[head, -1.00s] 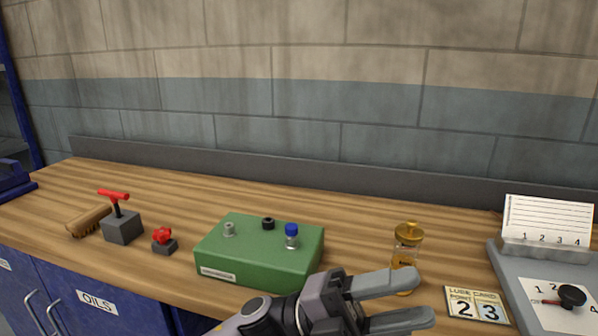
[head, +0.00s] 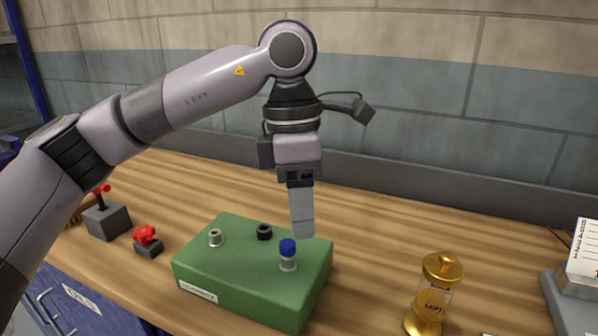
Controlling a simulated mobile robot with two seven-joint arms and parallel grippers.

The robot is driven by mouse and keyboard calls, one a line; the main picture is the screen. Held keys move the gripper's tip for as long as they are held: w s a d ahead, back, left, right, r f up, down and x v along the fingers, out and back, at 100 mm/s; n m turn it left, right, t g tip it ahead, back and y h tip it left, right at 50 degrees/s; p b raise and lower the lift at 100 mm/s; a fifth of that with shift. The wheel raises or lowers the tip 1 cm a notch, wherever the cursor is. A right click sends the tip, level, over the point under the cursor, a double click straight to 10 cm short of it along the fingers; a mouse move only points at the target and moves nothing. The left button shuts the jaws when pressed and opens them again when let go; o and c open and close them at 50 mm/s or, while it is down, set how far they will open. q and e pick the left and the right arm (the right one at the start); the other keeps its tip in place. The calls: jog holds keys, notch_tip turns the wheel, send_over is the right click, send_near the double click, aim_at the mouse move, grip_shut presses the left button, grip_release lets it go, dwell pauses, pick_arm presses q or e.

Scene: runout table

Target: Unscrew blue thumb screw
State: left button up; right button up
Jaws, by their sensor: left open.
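The blue thumb screw (head: 288,248) stands upright on a silver post on top of the green box (head: 235,290), toward its right side. My left gripper (head: 302,232) points straight down, just above and slightly right of the blue screw head. It is open and holds nothing; its fingers line up in this view, so the gap between them is hidden. The fingertips look apart from the screw, though how far behind it they are is hard to tell. My right gripper is not in view.
A silver post (head: 215,238) and a black knob (head: 264,232) also stand on the box. A red knob (head: 146,234) on a grey block and a red-handled block (head: 106,221) are at left. A gold-capped glass oiler (head: 433,295) stands at right. Wood between box and oiler is clear.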

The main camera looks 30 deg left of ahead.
aim_at(287, 244)
pick_arm(q)
jog(key=a, duration=0.1)
jog(key=w+a+y+b, duration=0.1)
jog(key=a, duration=0.1)
jog(key=shift+w+r+t, duration=0.15)
jog(key=shift+t, duration=0.25)
notch_tip(287, 244, down, 6)
jog(key=b, duration=0.5)
jog(key=shift+r, duration=0.1)
jog(key=shift+f+b, duration=0.5)
jog(key=shift+f, duration=0.2)
jog(key=m, duration=0.2)
jog(key=shift+m, duration=0.4)
jog(key=m, duration=0.3)
jog(key=shift+m+p, duration=0.4)
jog(key=m, duration=0.7)
jog(key=shift+m, duration=0.4)
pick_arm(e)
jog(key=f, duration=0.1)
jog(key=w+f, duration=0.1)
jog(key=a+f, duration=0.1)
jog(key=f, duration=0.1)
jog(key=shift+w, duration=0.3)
